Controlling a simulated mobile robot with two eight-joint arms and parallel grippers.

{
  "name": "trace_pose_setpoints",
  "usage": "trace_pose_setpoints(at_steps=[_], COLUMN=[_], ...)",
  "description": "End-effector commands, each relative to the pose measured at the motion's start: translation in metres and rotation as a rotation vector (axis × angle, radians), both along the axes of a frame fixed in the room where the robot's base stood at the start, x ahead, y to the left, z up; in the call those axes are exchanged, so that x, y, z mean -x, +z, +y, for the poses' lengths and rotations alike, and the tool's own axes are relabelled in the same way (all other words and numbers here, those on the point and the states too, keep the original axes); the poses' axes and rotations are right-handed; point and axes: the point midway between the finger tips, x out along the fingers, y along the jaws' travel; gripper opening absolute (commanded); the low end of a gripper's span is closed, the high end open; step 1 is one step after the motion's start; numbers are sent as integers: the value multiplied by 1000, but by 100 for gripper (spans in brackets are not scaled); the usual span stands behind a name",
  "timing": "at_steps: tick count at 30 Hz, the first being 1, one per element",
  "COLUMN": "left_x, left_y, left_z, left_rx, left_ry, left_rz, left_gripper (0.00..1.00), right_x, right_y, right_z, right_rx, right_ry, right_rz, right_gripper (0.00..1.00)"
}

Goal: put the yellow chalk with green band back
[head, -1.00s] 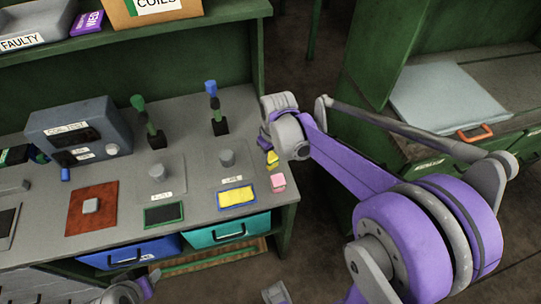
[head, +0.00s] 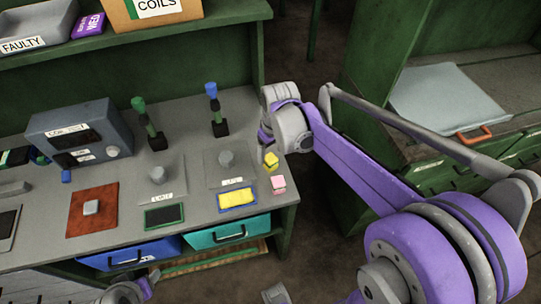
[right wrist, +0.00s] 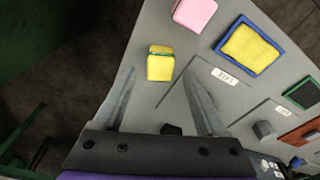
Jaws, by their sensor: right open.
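The yellow chalk with a green band (right wrist: 160,63) stands on the grey bench top, near its right edge. It also shows in the head view (head: 271,160), beside a pink block (head: 279,184). My right gripper (right wrist: 160,84) is open and empty. In the right wrist view the chalk lies just ahead of the gap between its fingertips, apart from both fingers. In the head view my right wrist hangs over the bench edge, above and right of the chalk, and its fingers are mostly hidden.
A blue-rimmed yellow pad (head: 237,198) and a green-rimmed dark pad (head: 164,216) lie near the front edge. Two upright handles, green (head: 147,122) and blue (head: 216,108), stand behind. A grey tester box (head: 72,130) is at left. Drawers hang below.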

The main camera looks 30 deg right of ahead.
Motion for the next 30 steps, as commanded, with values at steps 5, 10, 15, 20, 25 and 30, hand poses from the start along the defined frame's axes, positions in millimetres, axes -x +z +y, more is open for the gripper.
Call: trace_pose_setpoints(at_steps=[5,10,15,20,25,30], left_x=[-1,-2,-2,-2,-2,-2], left_y=[6,9,10,10,10,10], left_z=[0,0,0,0,0,0], left_rx=[0,0,0,0,0,0], left_ry=[0,0,0,0,0,0], left_rz=[-3,-4,-4,-4,-4,-4], left_gripper=[59,59,59,59,59,59], right_x=[5,8,13,44,99,141], right_y=[41,68,79,70,40,7], right_z=[-1,-2,0,19,46,62], right_rx=[0,0,1,10,8,-12], right_ry=[-1,-1,-2,-30,-84,-131], right_rz=[0,0,-5,-63,-182,-282], right_gripper=[74,74,74,74,74,74])
